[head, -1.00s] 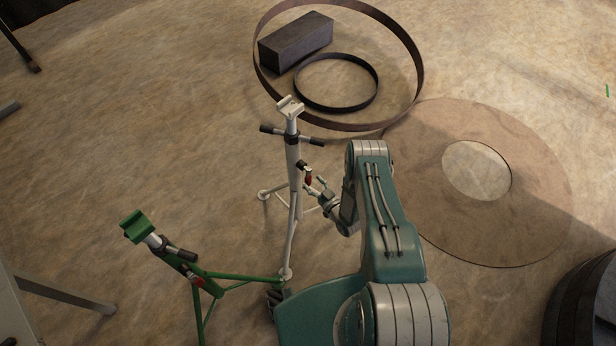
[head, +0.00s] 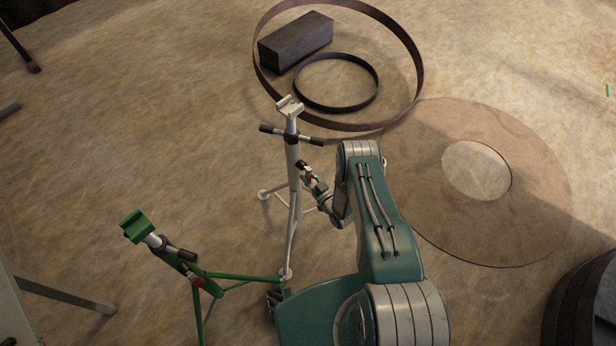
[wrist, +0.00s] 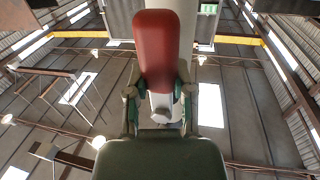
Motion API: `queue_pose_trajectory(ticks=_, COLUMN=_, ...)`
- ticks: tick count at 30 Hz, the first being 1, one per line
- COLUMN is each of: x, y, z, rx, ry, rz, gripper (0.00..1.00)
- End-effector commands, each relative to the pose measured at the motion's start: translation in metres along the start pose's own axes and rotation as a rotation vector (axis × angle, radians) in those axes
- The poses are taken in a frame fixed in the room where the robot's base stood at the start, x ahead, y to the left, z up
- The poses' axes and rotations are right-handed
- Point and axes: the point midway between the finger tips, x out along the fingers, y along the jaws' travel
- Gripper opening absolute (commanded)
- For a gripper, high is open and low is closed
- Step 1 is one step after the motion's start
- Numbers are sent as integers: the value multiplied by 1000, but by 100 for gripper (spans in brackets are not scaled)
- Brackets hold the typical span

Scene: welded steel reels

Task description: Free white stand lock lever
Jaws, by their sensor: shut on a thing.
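The white stand (head: 293,165) stands upright on splayed legs, with a white V-shaped head and a dark cross handle (head: 270,129) near its top. Its lock lever (head: 303,165) sticks out on the right side of the post and looks dark with red. In the wrist view the red lever (wrist: 156,50) fills the space between the fingers, with the pale post behind it. My gripper (head: 314,182) is right of the post and closed around the lever; in the wrist view its fingers (wrist: 158,95) lie on both sides of it.
A green stand (head: 185,265) with a red lever stands at the lower left, its leg near the white stand's foot. A large steel ring (head: 420,85), a smaller ring (head: 376,92) and a dark block (head: 295,40) lie behind. A flat disc (head: 530,200) lies right.

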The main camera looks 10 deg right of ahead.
Motion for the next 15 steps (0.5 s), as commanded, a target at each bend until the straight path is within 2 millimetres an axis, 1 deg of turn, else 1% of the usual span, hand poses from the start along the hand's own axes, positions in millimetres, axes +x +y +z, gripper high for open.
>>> queue_pose_trajectory(ticks=8, x=1, y=-2, z=-1, rx=67, ry=-12, rz=0, gripper=0)
queue_pose_trajectory(ticks=15, x=0, y=-10, z=-2, rx=233, ry=-47, rz=-1, gripper=0)
